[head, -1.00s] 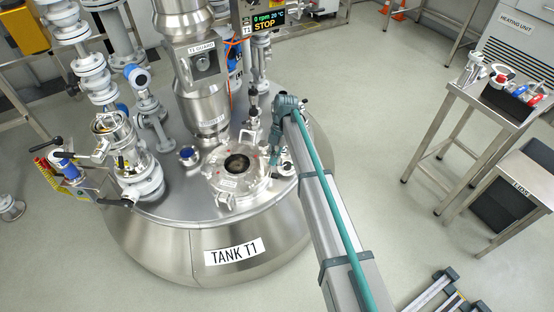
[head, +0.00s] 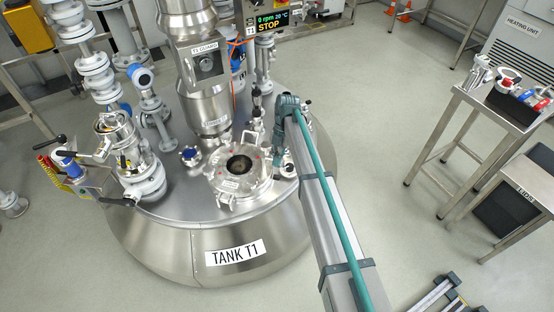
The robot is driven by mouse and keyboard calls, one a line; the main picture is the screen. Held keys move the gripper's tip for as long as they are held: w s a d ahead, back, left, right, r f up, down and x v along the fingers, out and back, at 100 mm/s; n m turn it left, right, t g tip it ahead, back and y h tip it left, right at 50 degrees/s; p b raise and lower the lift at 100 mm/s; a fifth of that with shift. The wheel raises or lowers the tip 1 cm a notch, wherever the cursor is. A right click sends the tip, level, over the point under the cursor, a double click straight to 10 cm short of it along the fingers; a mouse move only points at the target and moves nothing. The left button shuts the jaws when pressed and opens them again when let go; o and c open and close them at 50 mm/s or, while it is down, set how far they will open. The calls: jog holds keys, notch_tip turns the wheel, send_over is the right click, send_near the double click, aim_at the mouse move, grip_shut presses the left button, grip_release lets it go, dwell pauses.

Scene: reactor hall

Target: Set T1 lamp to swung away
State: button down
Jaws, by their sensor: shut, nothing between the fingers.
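Tank T1 (head: 231,253) is the broad steel vessel in the middle, with a round hatch (head: 238,167) on its top. The hatch has a dark glass centre. I cannot pick out the T1 lamp for certain; a small fitting with a dark top (head: 289,170) stands just right of the hatch. My gripper (head: 277,156) points down between the hatch and that fitting. It is shut and empty. Its fingertips are small here, and I cannot tell whether they touch anything. My teal wrist and arm hide part of the tank top's right side.
The guarded stirrer column (head: 206,95) rises behind the hatch, with a display (head: 267,22) reading STOP. Pipes and valves (head: 137,165) crowd the tank's left side. A steel table (head: 478,103) with small parts stands at right.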

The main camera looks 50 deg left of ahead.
notch_tip(320, 180, up, 10)
jog(key=shift+s+d, duration=0.15)
jog(key=shift+s, duration=0.05)
dwell(0.4)
dwell(0.4)
